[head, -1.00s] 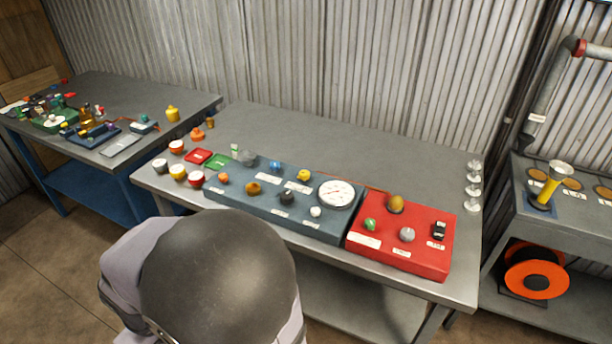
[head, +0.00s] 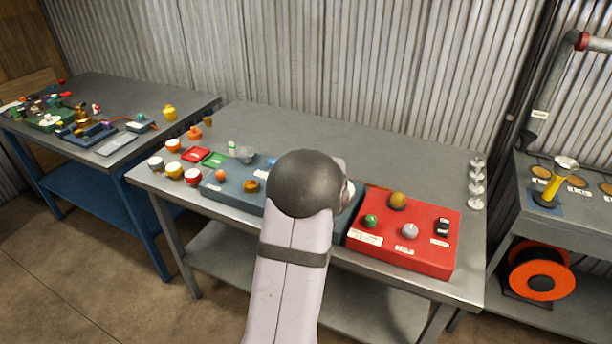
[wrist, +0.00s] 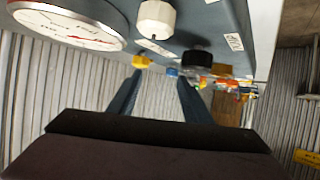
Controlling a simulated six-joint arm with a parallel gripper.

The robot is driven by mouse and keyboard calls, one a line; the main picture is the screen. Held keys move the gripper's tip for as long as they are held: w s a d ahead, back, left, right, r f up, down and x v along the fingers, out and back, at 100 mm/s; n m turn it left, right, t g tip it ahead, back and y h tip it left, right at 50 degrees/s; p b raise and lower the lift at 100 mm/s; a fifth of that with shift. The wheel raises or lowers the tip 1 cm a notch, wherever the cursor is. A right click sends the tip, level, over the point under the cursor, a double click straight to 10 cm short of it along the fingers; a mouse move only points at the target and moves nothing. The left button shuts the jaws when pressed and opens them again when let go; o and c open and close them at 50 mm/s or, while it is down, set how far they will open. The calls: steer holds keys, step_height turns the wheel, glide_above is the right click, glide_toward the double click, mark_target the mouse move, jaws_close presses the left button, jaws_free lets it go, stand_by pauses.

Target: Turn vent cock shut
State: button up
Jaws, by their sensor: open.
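Knobs stand on a blue panel (head: 225,193) and a red panel (head: 385,255); I cannot read which label names the vent cock. My gripper (wrist: 160,78) is open in the wrist view, with two dark blue fingers apart and nothing between them. A white knob (wrist: 156,18), a black knob (wrist: 197,59), a yellow knob (wrist: 141,61) and a blue knob (wrist: 172,71) show there, beside a round gauge (wrist: 68,24). An orange knob (head: 221,175) and an amber knob (head: 251,186) stay visible.
The red panel bears a green knob (head: 370,221), a yellow-brown knob (head: 398,200), a grey knob (head: 409,231) and a black switch (head: 442,227). Cups and small trays stand at the bench's left end. The bench behind the panels (head: 330,135) is clear.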

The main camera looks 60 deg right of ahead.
steer(key=shift+t+h, duration=0.3)
steer(key=s, duration=0.1)
steer(key=s+d, duration=0.2)
steer(key=s, duration=0.1)
steer(key=shift+f, duration=0.1)
steer(key=shift+p+x, duration=0.5)
steer(key=shift+x, duration=3.25)
steer(key=c, duration=1.1)
steer(key=shift+o, duration=0.2)
